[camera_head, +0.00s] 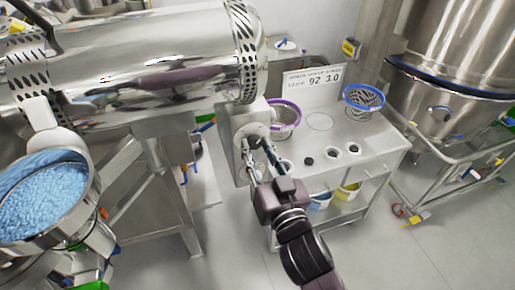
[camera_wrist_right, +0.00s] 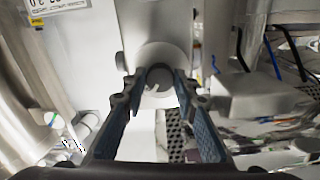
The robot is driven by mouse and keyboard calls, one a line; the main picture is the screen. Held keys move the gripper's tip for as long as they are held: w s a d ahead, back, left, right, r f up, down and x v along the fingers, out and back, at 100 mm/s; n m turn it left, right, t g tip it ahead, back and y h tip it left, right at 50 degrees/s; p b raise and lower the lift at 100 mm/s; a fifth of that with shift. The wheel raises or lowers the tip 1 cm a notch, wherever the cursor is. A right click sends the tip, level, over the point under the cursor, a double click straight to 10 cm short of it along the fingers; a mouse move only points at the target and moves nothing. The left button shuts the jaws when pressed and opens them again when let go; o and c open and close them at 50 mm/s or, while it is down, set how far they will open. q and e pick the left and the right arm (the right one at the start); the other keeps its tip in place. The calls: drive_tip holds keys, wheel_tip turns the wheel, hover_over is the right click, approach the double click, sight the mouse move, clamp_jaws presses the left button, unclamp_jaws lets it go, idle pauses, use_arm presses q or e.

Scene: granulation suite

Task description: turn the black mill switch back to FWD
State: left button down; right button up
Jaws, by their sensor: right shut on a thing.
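The mill switch sits on the face of a pale grey box (camera_head: 243,124) beside the big steel drum. In the head view my right gripper (camera_head: 257,147) reaches up to that box, with its fingertips at the round switch plate. In the right wrist view the two fingers (camera_wrist_right: 159,78) close around the dark switch knob (camera_wrist_right: 158,73), in front of a pale round plate. The right gripper is shut on the knob. The fingertips hide part of it, and I cannot read its marks or tell which way it points. My left gripper is not in view.
A steel table (camera_head: 378,149) with a purple-rimmed sieve (camera_head: 283,114), a blue-rimmed sieve (camera_head: 364,97) and a display sign (camera_head: 313,80) stands right of the box. A bowl of blue granules (camera_head: 42,200) is at the left. Open floor lies in front.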

drive_tip(key=n, duration=0.4)
drive_tip(key=shift+n, duration=0.3)
drive_tip(key=n, duration=0.3)
drive_tip(key=shift+n, duration=0.3)
drive_tip(key=n, duration=0.4)
drive_tip(key=shift+n, duration=1.8)
drive_tip(key=o, duration=1.2)
drive_tip(key=shift+c, duration=0.2)
